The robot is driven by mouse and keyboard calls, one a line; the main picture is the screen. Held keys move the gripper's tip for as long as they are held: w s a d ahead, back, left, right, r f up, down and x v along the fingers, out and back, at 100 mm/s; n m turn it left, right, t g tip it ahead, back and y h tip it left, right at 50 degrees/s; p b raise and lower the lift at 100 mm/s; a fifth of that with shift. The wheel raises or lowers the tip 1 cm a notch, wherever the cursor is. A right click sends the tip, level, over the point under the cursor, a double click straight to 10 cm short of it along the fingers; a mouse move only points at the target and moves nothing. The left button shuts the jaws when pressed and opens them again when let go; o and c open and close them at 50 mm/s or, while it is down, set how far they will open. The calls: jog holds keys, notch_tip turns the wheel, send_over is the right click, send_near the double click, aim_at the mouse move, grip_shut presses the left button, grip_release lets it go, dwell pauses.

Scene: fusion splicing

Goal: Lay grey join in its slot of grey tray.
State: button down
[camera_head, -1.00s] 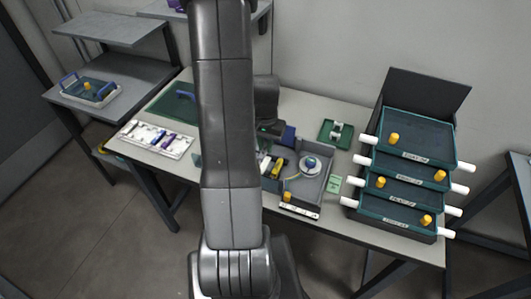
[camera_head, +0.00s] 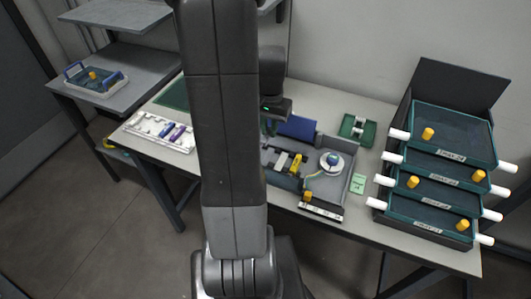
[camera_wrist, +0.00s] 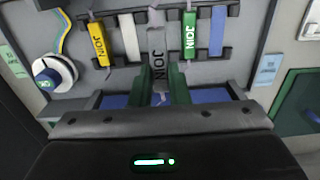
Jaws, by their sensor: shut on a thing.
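The grey join (camera_wrist: 158,44), marked JOIN, is between the green fingers of my gripper (camera_wrist: 160,88) in the wrist view, and the fingers are shut on it. It lines up with the gap between a white join (camera_wrist: 130,37) and a green join (camera_wrist: 189,38) in the dark slotted rack of the grey tray (camera_wrist: 85,78). Its label looks nearer to the camera than its neighbours' labels; I cannot tell whether it touches the slot. In the head view the grey tray (camera_head: 326,190) is on the table, and my arm hides the fingertips.
A yellow join (camera_wrist: 99,40) and a blue join (camera_wrist: 217,32) are also in the rack. A white reel (camera_wrist: 54,75) with a yellow fibre is at the left of the tray. A white holder (camera_head: 160,132) is at table left; stacked green trays (camera_head: 440,175) stand at right.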

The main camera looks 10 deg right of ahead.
aim_at(269, 154)
notch_tip(269, 154, down, 8)
jog(key=shift+f, duration=0.1)
dwell(0.4)
jog(key=shift+f, duration=0.15)
jog(key=c, duration=1.4)
grip_release()
notch_tip(269, 154, up, 12)
jog(key=shift+r, duration=0.2)
jog(key=shift+f, duration=0.1)
